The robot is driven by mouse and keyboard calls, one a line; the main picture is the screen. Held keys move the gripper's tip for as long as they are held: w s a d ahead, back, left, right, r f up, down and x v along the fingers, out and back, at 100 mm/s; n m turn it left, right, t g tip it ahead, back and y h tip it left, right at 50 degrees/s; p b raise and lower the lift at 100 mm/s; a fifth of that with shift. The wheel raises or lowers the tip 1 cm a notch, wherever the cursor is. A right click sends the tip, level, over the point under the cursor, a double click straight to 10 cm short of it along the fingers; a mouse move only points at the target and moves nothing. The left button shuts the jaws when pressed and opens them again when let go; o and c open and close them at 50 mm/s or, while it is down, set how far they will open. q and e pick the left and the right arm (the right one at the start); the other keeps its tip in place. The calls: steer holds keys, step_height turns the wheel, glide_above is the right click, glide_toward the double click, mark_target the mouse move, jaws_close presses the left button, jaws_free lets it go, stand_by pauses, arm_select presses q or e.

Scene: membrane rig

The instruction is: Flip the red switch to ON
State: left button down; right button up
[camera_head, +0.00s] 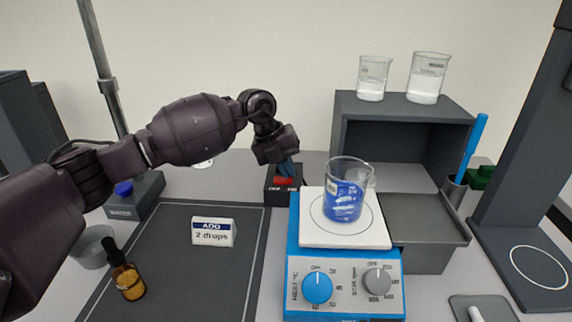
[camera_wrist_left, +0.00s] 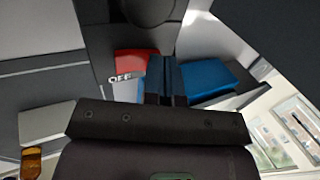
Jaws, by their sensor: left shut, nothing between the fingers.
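The red switch (camera_head: 284,181) sits on top of a small black box (camera_head: 282,197) behind the left side of the hot plate. White lettering runs along the front of the box. In the left wrist view the red switch (camera_wrist_left: 136,65) shows beside the word OFF. My left gripper (camera_head: 288,168) points down over the switch, its fingers shut and empty. In the left wrist view its fingertips (camera_wrist_left: 165,66) are just right of the red rocker; I cannot tell whether they touch it. My right gripper is not in view.
A blue hot plate (camera_head: 345,283) carries a beaker of blue liquid (camera_head: 344,195) close to the right of the switch box. A dropper bottle (camera_head: 127,279) and an "ADD 2 drops" card (camera_head: 213,232) stand at left. A grey shelf (camera_head: 398,112) with two beakers is behind.

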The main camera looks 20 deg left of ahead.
arm_select(q)
steer(key=shift+d+y+p, duration=0.25)
steer(key=shift+y+p, duration=0.05)
steer(key=shift+p, duration=0.05)
steer(key=shift+a+f, duration=0.1)
steer(key=shift+f, duration=0.1)
steer(key=shift+a, duration=0.1)
steer(key=shift+a+r, duration=0.2)
steer(key=shift+s+a, duration=0.2)
steer(key=shift+a, duration=0.25)
